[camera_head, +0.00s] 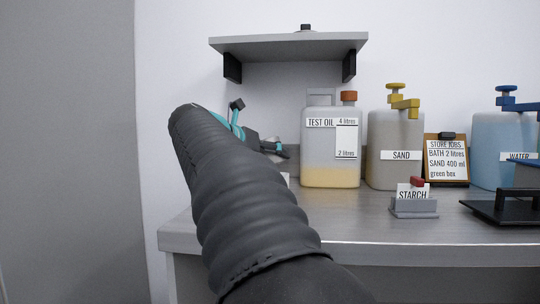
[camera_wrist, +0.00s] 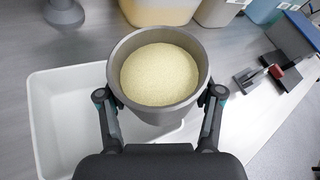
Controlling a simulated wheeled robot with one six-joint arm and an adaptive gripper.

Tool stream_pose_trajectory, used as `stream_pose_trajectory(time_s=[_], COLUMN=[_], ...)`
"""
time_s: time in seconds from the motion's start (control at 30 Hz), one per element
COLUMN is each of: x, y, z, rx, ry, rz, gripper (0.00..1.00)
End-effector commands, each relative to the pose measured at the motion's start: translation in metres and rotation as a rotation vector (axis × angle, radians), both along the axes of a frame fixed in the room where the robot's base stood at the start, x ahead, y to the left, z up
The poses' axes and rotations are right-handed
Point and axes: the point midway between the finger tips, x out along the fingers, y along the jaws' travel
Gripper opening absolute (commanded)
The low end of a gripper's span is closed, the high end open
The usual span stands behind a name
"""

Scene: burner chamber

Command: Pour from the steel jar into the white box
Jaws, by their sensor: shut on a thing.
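In the wrist view my gripper (camera_wrist: 160,97) is shut on the steel jar (camera_wrist: 118,52), with one finger on each side of it. The jar is grey and round and holds pale yellow grains. It looks upright. The white box (camera_wrist: 40,110) lies below and to the left of the jar in the wrist view. Its bare inside shows, partly hidden by the jar and my gripper. In the head view my arm hides the jar and most of the box. Part of my gripper (camera_head: 270,146) shows past the arm there.
On the counter (camera_head: 345,218) stand a TEST OIL container (camera_head: 318,150), a SAND container (camera_head: 392,140) and a blue WATER container (camera_head: 495,140). A STARCH label stand (camera_head: 413,207) and a black tray (camera_head: 495,212) are near the front right. A shelf (camera_head: 290,46) hangs above. A clipboard (camera_head: 446,160) leans behind.

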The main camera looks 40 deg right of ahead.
Motion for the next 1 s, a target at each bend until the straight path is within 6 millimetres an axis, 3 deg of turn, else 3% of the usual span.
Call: stream_pose_trajectory(time_s=[1.0], x=[-0.0032], y=[-0.0004], z=[0.0054], rx=[-0.036], ry=[0.112], rz=[0.0], gripper=[0.0])
